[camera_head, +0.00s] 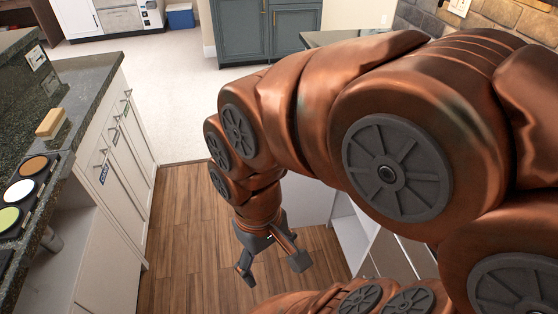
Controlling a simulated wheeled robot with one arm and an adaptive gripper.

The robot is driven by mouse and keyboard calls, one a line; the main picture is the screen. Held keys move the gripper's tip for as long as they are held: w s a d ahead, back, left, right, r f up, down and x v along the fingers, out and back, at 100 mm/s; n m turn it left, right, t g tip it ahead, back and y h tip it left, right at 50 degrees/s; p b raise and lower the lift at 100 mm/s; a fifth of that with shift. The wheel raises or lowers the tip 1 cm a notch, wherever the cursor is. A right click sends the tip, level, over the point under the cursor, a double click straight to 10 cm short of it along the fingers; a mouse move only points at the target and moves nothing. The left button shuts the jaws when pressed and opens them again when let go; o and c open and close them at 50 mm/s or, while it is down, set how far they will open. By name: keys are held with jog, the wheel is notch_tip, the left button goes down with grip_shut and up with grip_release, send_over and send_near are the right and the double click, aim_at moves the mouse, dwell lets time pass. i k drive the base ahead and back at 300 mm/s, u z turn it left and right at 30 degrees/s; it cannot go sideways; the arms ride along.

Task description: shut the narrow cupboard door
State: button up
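A pale, narrow door-like panel (308,203) stands upright behind my gripper, beside a white cupboard (357,236) at the right. It appears to be the cupboard's door, standing open. My arm covers its upper part and much of the cupboard, so its hinge and any handle are hidden. My gripper (272,269) hangs over the wood floor, to the left of and nearer than the panel. Its two dark fingers are spread apart with nothing between them. I cannot tell whether it touches the panel.
At the left, a dark stone counter (92,84) tops white cupboards (124,150) with shut doors and metal handles. Nearer me is an open space under that counter. A tan block (51,122) lies on the counter. Wood floor (185,235) between the sides is clear.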

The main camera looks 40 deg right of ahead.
aim_at(306, 201)
jog(key=z, duration=0.1)
jog(key=i, duration=2.75)
jog(key=z, duration=1.35)
jog(key=i, duration=0.55)
jog(key=z, duration=4.65)
